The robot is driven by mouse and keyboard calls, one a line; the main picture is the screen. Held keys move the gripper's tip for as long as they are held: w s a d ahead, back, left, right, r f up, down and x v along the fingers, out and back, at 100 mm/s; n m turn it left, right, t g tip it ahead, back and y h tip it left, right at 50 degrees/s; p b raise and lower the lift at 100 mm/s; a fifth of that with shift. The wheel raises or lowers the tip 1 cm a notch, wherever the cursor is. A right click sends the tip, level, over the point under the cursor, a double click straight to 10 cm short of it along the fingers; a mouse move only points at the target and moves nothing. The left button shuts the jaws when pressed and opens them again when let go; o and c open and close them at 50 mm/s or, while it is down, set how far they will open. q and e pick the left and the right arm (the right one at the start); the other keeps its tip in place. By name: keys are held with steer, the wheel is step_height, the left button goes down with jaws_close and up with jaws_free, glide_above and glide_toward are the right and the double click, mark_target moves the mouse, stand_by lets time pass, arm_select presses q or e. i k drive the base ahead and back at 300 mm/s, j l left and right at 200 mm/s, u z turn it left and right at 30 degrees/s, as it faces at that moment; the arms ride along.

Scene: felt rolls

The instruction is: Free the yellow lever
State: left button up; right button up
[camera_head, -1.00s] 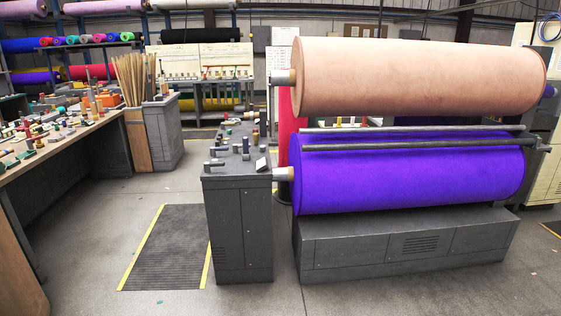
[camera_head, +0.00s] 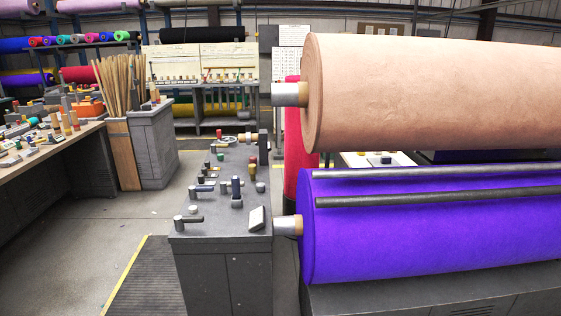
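A grey control cabinet (camera_head: 222,262) stands left of the big felt rolls, with several small knobs and levers on its top. Grey levers (camera_head: 190,219) lie along its left side, and a dark blue upright handle (camera_head: 236,188) stands near the middle. Toward the right edge stands a red-topped knob (camera_head: 252,160) with a small dull yellow piece (camera_head: 252,172) just in front of it. I cannot tell whether this piece is the yellow lever or what holds it. Neither of my grippers is in view.
A peach roll (camera_head: 430,95) hangs above a purple roll (camera_head: 430,230), with dark bars (camera_head: 430,196) across the purple one. A cluttered workbench (camera_head: 70,138) and a bin of wooden sticks (camera_head: 152,146) stand at left. The floor (camera_head: 125,225) between bench and cabinet is clear.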

mark_target(213, 146)
steer(key=i+u, duration=0.2)
steer(key=i, duration=0.25)
steer(key=i+l+u, duration=0.2)
steer(key=i, duration=0.2)
steer(key=i+l+u, duration=0.15)
steer(key=i, duration=0.3)
steer(key=i+l+u, duration=0.2)
steer(key=i, duration=0.2)
steer(key=j+u, duration=0.2)
steer(key=u, duration=0.25)
steer(key=j+u, duration=0.2)
steer(key=u, duration=0.25)
steer(key=i+j+u, duration=0.2)
steer(key=i+j, duration=0.5)
steer(key=i+j+u, duration=0.2)
steer(key=i+j, duration=0.45)
steer(key=i+l+z, duration=0.1)
steer(key=i+z, duration=0.8)
steer(key=i+j+z, duration=0.2)
steer(key=z, duration=0.2)
steer(key=i+j+z, duration=0.3)
steer(key=i+z, duration=0.15)
